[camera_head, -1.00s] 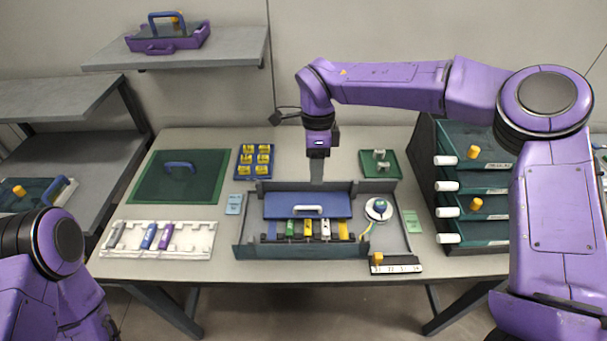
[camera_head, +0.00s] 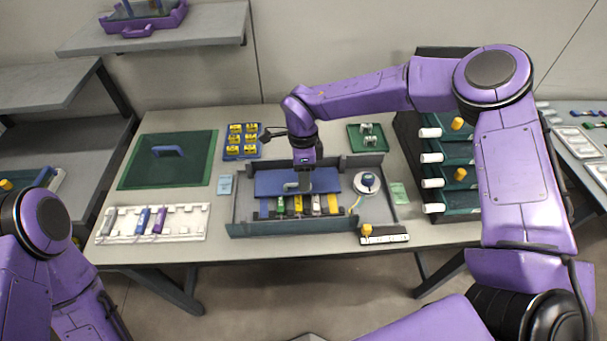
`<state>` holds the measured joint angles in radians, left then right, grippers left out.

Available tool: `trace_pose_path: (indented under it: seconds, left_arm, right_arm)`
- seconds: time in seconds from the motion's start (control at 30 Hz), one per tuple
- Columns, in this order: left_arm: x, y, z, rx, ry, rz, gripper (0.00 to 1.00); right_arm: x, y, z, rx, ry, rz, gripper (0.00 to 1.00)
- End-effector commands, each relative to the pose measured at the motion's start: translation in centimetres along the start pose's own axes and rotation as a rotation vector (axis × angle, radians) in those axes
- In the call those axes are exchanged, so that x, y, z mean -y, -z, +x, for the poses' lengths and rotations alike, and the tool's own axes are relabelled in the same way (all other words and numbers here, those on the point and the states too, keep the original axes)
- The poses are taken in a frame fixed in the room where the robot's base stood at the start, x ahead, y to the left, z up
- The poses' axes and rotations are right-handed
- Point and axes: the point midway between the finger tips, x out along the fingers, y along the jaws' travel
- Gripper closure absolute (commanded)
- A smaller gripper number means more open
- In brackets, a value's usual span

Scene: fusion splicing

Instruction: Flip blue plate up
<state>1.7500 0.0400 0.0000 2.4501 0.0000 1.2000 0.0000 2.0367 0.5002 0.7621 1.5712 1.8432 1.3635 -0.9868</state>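The blue plate (camera_head: 270,182) lies flat in the grey tray (camera_head: 245,230) at the middle of the table. Its light handle (camera_head: 291,187) is at the front edge, partly covered by my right gripper. My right gripper (camera_head: 304,188) points down over the plate at this handle. I cannot tell whether its fingers are apart or closed on the handle. Several coloured modules (camera_head: 315,205) show in a row in front of the plate. My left arm is at the lower left, and its gripper is out of the picture.
A white spool (camera_head: 367,182) sits in the tray's right part. A dark green panel (camera_head: 190,165) and a white rack (camera_head: 182,222) lie to the left. A drawer cabinet (camera_head: 450,185) stands right. A yellow-block tray (camera_head: 241,155) lies behind.

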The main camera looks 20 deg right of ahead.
Motion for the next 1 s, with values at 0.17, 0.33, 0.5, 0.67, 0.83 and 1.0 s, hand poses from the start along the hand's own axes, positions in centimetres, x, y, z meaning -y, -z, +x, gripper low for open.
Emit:
trace_pose_path:
  seconds: [0.17,0.33,0.5,0.67,0.83,1.0]
  left_arm:
    - [-0.01,0.0,0.02,0.0,0.0,0.0,0.57]
    - [-0.01,0.0,0.02,0.0,0.0,0.0,0.57]
    - [-0.01,0.0,0.02,0.0,0.0,0.0,0.57]
    - [0.0,0.0,0.02,0.0,0.0,0.0,0.57]
    - [0.0,0.0,0.02,0.0,0.0,0.0,0.57]
    - [0.0,0.0,0.02,0.0,0.0,0.0,0.57]
  right_arm:
    - [0.0,-0.01,-0.02,0.0,0.0,0.0,1.0]
    - [0.02,-0.01,-0.03,0.0,0.001,0.0,1.0]
    - [0.01,-0.01,-0.04,0.0,0.001,0.0,1.0]
    - [0.01,-0.02,-0.05,0.001,0.001,0.0,1.0]
    - [0.01,-0.02,-0.06,0.001,0.001,0.0,1.0]
    - [0.01,-0.02,-0.07,0.001,0.001,0.0,1.0]
